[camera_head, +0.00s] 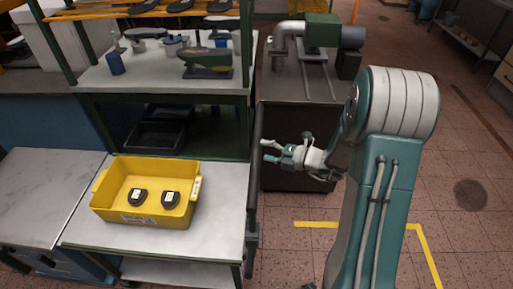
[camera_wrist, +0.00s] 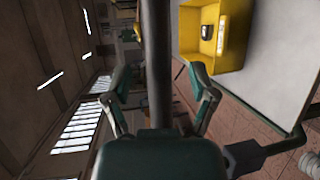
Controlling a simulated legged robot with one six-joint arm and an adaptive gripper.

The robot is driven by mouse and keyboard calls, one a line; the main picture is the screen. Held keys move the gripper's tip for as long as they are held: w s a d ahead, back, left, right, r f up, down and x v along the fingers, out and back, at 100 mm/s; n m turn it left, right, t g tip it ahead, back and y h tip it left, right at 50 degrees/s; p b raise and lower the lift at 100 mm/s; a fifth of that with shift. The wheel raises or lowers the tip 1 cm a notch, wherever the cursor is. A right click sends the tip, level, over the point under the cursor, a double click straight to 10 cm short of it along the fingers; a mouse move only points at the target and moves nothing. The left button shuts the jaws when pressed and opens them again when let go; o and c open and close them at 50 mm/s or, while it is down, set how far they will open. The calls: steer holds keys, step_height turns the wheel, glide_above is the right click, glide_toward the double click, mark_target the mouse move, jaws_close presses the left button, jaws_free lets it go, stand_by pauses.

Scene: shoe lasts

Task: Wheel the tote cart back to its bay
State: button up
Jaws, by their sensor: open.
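The tote cart (camera_head: 222,222) has a pale top, green legs and a lower shelf. A yellow tote (camera_head: 115,208) stands on it with two dark, white-labelled pieces inside; the tote also shows in the wrist view (camera_wrist: 228,52). A dark bar (camera_head: 252,200), seemingly the cart's handle, runs along the cart's right side. My gripper (camera_head: 268,151) is at this bar, right of the cart. In the wrist view, my gripper (camera_wrist: 163,82) is open, with the bar (camera_wrist: 157,60) between its spread fingers. Contact cannot be told. Yellow floor tape (camera_head: 318,224) marks a corner at right.
A green-framed shelf (camera_head: 160,80) with shoe lasts and dark bins stands behind the cart. A machine on a dark cabinet (camera_head: 290,180) stands behind my gripper. The tiled floor (camera_head: 465,245) at right is open.

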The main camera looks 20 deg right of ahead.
mark_target(257, 149)
steer(key=x, duration=0.3)
steer(key=shift+w+a, duration=0.2)
steer(key=shift+a, duration=0.2)
steer(key=shift+d, duration=0.15)
steer(key=shift+c, duration=0.4)
jaws_close()
